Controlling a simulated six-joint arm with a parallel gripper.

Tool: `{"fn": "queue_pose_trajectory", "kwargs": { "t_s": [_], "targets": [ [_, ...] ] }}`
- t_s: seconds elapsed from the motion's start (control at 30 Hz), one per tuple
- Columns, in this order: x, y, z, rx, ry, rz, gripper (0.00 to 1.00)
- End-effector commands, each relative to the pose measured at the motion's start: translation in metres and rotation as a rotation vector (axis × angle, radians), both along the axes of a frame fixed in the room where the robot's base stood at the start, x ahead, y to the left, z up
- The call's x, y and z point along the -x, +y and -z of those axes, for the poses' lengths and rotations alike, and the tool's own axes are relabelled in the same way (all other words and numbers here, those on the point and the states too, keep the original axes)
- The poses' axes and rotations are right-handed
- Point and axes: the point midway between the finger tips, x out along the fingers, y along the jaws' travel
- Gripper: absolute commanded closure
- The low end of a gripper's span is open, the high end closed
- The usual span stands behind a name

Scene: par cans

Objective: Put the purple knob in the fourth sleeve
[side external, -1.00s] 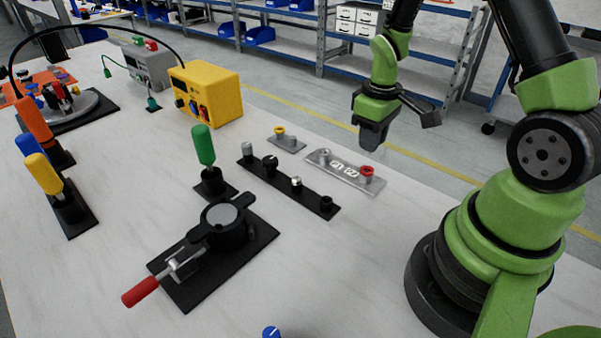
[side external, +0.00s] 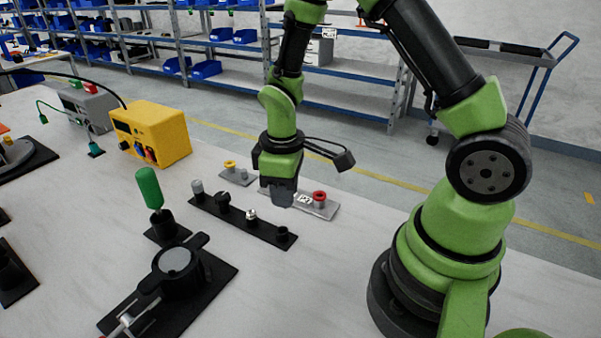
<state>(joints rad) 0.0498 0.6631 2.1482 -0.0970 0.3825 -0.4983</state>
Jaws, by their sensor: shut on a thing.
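My gripper (side external: 279,194) points down and is shut. In the picture it covers the left part of a grey plate (side external: 325,212); its height above the plate cannot be told. What the jaws hold is hidden from this side. I see no purple knob in the view. A black strip (side external: 240,230) stands to the left of and nearer than my gripper. It carries a row of short posts or sleeves: a grey one (side external: 197,187), black ones and a silver-topped one (side external: 251,215). The black one at the right end (side external: 283,235) is short.
A small plate with a yellow knob (side external: 230,165) lies behind the strip. A green-handled lever (side external: 148,188), a black clamp fixture (side external: 176,270) and a yellow box (side external: 150,135) stand to the left.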

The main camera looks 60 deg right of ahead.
Motion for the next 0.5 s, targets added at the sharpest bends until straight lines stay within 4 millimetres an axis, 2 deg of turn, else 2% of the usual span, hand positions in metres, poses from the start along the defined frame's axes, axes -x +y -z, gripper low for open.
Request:
{"fn": "queue_pose_trajectory", "kwargs": {
  "t_s": [0.03,0.13,0.5],
  "targets": [
    [0.001,0.008,0.001,0.0,0.001,-0.024,0.93],
    [0.001,0.013,0.004,-0.001,0.001,-0.041,0.93],
    [0.002,0.014,0.035,-0.001,0.003,-0.04,0.93]
  ]
}}
